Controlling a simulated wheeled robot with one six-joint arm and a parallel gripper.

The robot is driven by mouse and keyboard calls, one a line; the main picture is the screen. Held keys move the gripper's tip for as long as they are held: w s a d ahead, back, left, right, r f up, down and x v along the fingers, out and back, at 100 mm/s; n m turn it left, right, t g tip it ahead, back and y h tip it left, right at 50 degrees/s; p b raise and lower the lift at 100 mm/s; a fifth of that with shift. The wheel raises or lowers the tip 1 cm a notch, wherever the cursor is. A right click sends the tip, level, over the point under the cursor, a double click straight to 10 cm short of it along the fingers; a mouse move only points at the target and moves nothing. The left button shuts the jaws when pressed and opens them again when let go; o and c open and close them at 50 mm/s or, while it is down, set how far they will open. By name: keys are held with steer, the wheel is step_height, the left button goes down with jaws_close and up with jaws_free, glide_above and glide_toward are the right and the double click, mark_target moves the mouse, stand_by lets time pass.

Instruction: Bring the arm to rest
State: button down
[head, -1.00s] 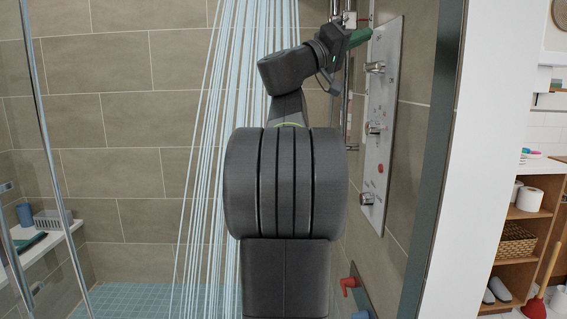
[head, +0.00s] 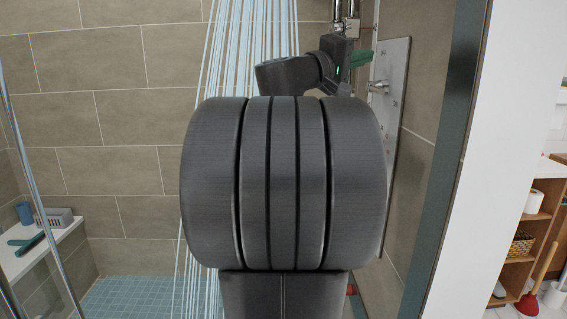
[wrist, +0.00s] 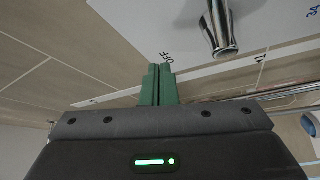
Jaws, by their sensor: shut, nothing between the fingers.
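My gripper (head: 361,59) is at the upper right in the head view, close to the shower control panel (head: 396,75) on the right wall. In the wrist view its green fingers (wrist: 158,84) are together with nothing between them. A chrome knob (wrist: 218,28) on the panel is just beyond and to the right of the fingertips, apart from them. The same knob (head: 378,86) shows below the gripper in the head view. My arm hides the lower part of the panel.
Water streams (head: 203,130) fall behind my arm onto the blue tiled floor (head: 125,298). A bench (head: 52,242) with small items is at left behind glass. A dark door frame (head: 453,130) and white wall stand at right. Beyond are wooden shelves (head: 545,190) and a red plunger (head: 530,300).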

steer(key=shift+w+n+p, duration=0.15)
steer(key=shift+n+p, duration=0.15)
steer(key=shift+p, duration=0.4)
steer(key=shift+b, duration=0.45)
steer(key=shift+s+f+m+b, duration=0.3)
steer(key=shift+m+b, duration=0.2)
steer(key=shift+b, duration=0.75)
steer(key=shift+b, duration=0.45)
